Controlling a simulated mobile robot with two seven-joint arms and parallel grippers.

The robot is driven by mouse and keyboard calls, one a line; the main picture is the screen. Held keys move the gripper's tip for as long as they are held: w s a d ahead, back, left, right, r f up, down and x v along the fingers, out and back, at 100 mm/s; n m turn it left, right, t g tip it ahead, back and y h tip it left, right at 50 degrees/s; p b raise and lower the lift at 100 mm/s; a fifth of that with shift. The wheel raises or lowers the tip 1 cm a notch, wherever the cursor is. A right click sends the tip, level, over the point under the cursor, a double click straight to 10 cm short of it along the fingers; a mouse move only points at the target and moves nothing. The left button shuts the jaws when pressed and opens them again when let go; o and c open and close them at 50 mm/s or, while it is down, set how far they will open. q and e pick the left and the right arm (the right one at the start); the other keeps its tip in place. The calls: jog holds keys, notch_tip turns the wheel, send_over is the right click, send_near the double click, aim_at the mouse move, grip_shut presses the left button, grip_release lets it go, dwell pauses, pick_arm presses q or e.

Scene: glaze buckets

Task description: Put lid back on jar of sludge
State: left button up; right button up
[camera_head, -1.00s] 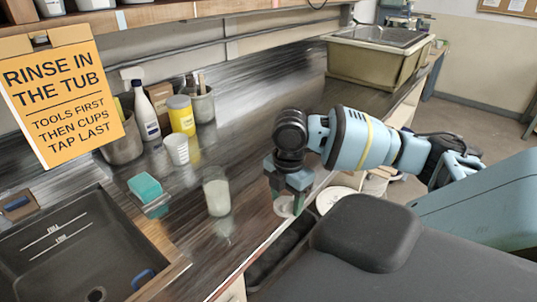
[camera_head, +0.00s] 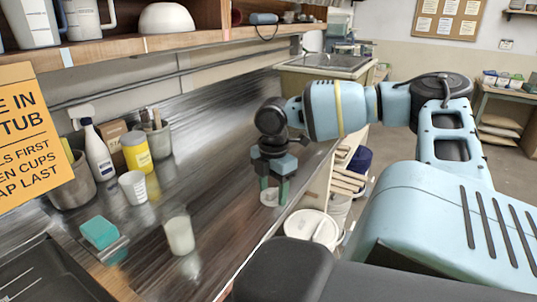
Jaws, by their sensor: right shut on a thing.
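The jar (camera_head: 179,233), a clear glass with pale whitish sludge, stands upright and open on the dark counter (camera_head: 225,150). My right gripper (camera_head: 274,194) points down near the counter's front edge, to the right of the jar and apart from it. It is shut on a small pale, round thing that looks like the lid (camera_head: 269,199), partly hidden by the fingers. Whether the lid touches the counter I cannot tell. My left gripper is out of view.
Left of the jar are a teal sponge (camera_head: 99,233), a white cup (camera_head: 134,187), a yellow tub (camera_head: 137,152), a spray bottle (camera_head: 97,150) and a sink (camera_head: 40,272). White-lidded buckets (camera_head: 311,228) stand below the front edge. The counter behind the gripper is clear.

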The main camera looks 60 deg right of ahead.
jog(key=shift+w+d+r, duration=0.1)
jog(key=shift+w+r, duration=0.05)
jog(key=shift+r, duration=0.15)
